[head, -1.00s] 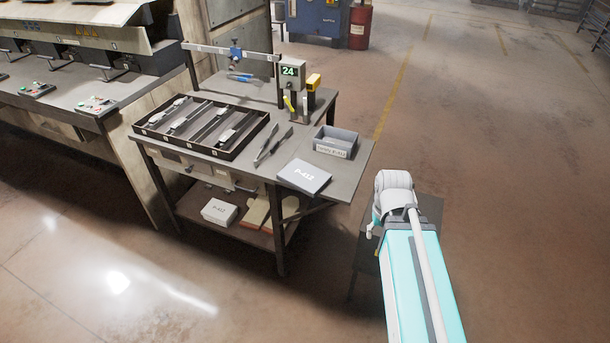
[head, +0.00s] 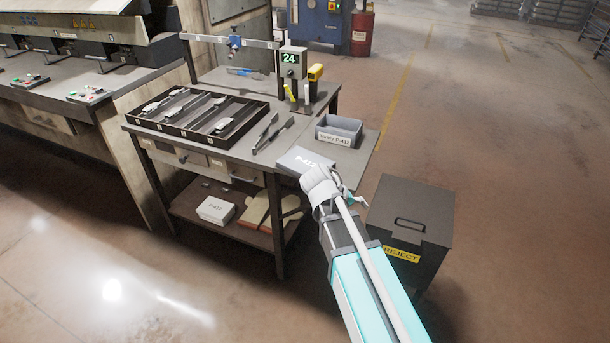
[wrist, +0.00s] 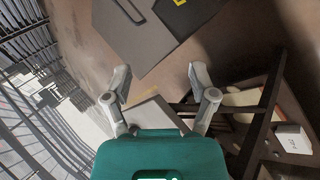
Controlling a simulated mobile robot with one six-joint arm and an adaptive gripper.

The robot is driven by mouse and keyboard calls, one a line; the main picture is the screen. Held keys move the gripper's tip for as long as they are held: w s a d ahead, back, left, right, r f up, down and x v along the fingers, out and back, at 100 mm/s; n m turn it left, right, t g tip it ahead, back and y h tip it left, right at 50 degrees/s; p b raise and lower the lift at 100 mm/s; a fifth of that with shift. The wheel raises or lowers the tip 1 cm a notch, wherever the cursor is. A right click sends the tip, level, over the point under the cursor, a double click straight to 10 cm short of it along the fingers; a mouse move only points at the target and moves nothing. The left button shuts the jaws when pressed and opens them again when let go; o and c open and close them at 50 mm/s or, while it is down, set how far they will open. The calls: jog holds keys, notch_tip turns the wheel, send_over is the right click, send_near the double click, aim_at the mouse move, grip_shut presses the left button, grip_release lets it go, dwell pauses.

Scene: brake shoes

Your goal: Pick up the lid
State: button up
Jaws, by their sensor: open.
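The lid (head: 409,207) is the flat dark grey top of the bin marked REJECT, with a raised bar handle (head: 409,224). It lies level on the bin. In the wrist view the lid (wrist: 143,38) is at the top, its handle (wrist: 129,10) partly cut off by the frame edge. My gripper (head: 352,198) is left of the lid in the head view, apart from it, by the table's front right corner. In the wrist view my gripper (wrist: 161,83) has its two fingers spread with nothing held between them.
The reject bin (head: 398,272) stands right of the workbench (head: 362,160). The floor right of the reject bin is clear.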

jog(key=w+a+f+n+t+h+b, duration=0.1)
jog(key=a+t+b, duration=0.4)
jog(key=a, duration=0.8)
jog(key=w+a+f+n+t+h+b, duration=0.1)
jog(key=w+a+n+t+h+b, duration=0.3)
jog(key=a+b, duration=0.6)
jog(key=a+t, duration=0.1)
jog(key=a, duration=0.2)
jog(key=shift+w+a+f+b, duration=0.25)
jog(key=shift+w+f+b, duration=0.05)
jog(key=shift+f+b, duration=0.05)
jog(key=shift+n, duration=0.3)
send_near(306, 164)
jog(key=shift+s+d+f, duration=0.3)
jog(key=shift+s, duration=0.25)
jog(key=shift+s+d+f, duration=0.25)
jog(key=shift+s, duration=0.3)
jog(key=shift+s+d+f, duration=0.3)
jog(key=shift+s, duration=0.25)
jog(key=x, duration=0.5)
jog(key=shift+d+r, duration=0.1)
jog(key=shift+r, duration=0.1)
